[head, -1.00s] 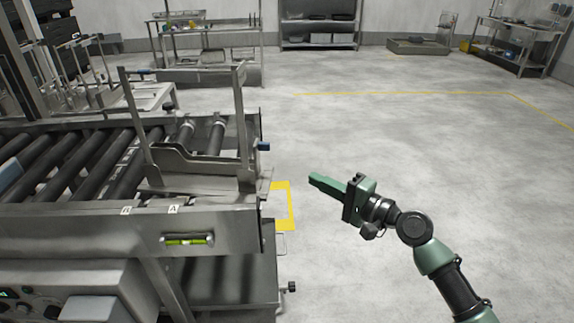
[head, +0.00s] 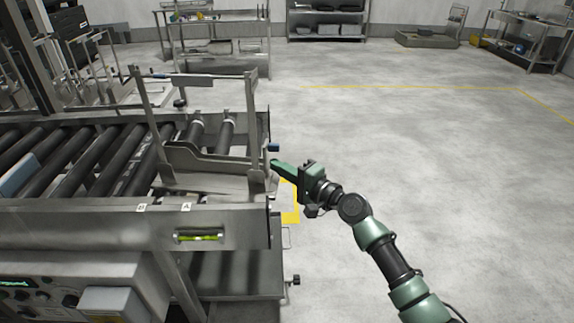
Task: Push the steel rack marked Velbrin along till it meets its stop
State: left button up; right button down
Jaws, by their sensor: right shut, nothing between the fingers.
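A steel rack (head: 215,182) with tall uprights stands on the right end of the roller conveyor (head: 95,160). I cannot read any name on it, so I cannot confirm that it is the Velbrin one. My right gripper (head: 279,167) is shut and empty, pointing left, with its tip close to the rack's right side at the conveyor end. I cannot tell whether it touches the rack. No stop can be clearly made out. My left gripper is not in view.
A blue knob (head: 273,147) sticks out at the conveyor's end, near my fingertips. The side rail carries a green level (head: 199,237). The floor (head: 430,180) to the right is clear.

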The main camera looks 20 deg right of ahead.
aim_at(266, 179)
jog(key=shift+w+a+p, duration=0.25)
jog(key=shift+w+a, duration=0.05)
jog(key=shift+a, duration=0.7)
jog(key=shift+w+a+p, duration=0.2)
jog(key=shift+w+a, duration=0.05)
jog(key=shift+a, duration=0.7)
jog(key=shift+d, duration=0.15)
